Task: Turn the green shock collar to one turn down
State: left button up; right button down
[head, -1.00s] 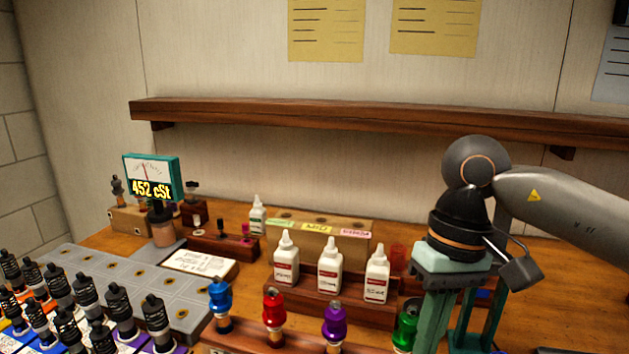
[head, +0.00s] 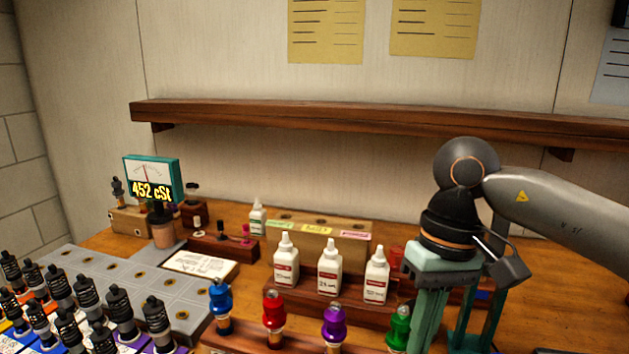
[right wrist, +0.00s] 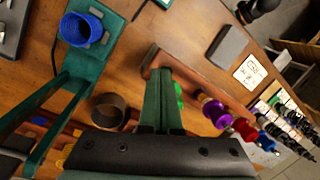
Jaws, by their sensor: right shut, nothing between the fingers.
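The green shock collar (head: 399,325) is at the right end of a row of coloured shocks, beside the purple one (head: 334,325). My right gripper (head: 424,345) points down just right of the green shock, its fingertips at or past the lower picture edge. In the right wrist view, the right gripper (right wrist: 158,75) has its fingers together with nothing between them, and only a sliver of the green collar (right wrist: 179,96) shows beside them. I cannot tell whether they touch. The collar's turn marking is too small to read. My left gripper is not in view.
Red (head: 273,312) and blue (head: 221,300) shocks continue the row leftward. White bottles (head: 330,268) stand in a wooden rack behind. A meter (head: 152,180) reads 452 cSt. A green stand with a blue cup (right wrist: 80,29) is left in the wrist view. Several black shocks stand front left.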

jog(key=shift+a, duration=0.2)
dwell(0.3)
jog(key=shift+s+a, duration=0.1)
jog(key=shift+a, duration=0.15)
jog(key=shift+a+r, duration=0.1)
jog(key=shift+a, duration=0.25)
dwell(0.3)
jog(key=shift+s, duration=0.2)
notch_tip(320, 180, up, 6)
jog(key=p, duration=0.4)
jog(key=shift+w+d, duration=0.15)
jog(key=shift+d, duration=0.2)
